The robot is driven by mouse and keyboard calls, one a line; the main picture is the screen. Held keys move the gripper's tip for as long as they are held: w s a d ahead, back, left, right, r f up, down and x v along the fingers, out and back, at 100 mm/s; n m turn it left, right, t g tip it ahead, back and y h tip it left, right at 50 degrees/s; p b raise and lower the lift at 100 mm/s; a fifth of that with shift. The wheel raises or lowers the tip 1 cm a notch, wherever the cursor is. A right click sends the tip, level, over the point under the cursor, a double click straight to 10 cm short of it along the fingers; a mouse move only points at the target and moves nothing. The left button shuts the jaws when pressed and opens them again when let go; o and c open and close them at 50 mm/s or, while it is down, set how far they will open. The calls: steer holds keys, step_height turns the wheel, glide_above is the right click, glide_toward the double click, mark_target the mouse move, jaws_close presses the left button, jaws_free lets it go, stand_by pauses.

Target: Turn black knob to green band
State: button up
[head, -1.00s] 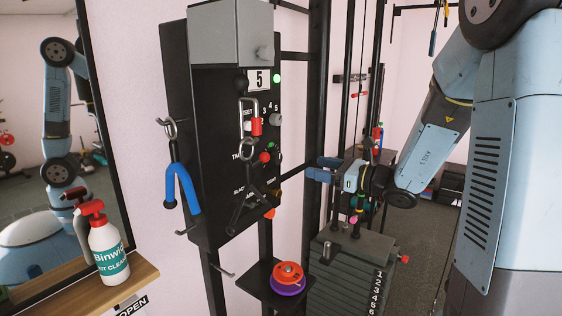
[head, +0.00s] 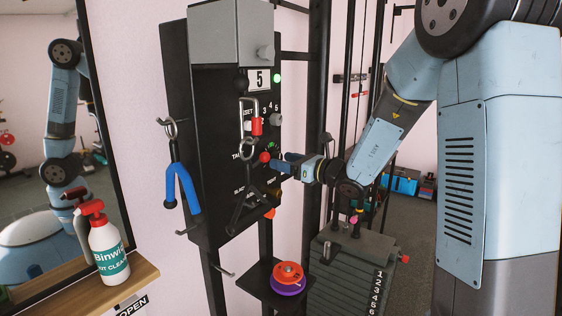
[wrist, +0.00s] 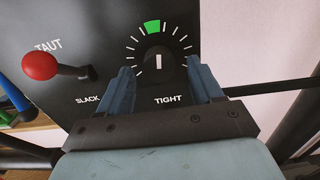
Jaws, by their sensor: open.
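The black knob (wrist: 160,72) shows in the wrist view, in the middle of a dial with white ticks on the black panel. Its white mark stands about upright in the picture. The green band (wrist: 152,27) lies above the knob and a little to its left. I cannot tell whether the mark lines up with it. My gripper (wrist: 160,64) is open, with one blue finger on each side of the knob; contact is not clear. In the head view my gripper (head: 282,163) is at the panel's right part and hides the knob.
A red ball-ended lever (wrist: 40,66) is left of the dial, close to my gripper. Black straps with a carabiner (head: 246,150) and a blue handle (head: 182,188) hang on the panel. A shelf with red and purple discs (head: 288,274) is below. A spray bottle (head: 107,245) stands at left.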

steer(key=shift+x, duration=0.95)
steer(key=shift+c, duration=0.5)
steer(key=c, duration=1)
steer(key=shift+n, duration=0.9)
steer(key=o, duration=1.1)
steer(key=shift+d, duration=0.1)
steer(key=v, duration=1.3)
steer(key=shift+s+d, duration=0.25)
steer(key=shift+a, duration=0.1)
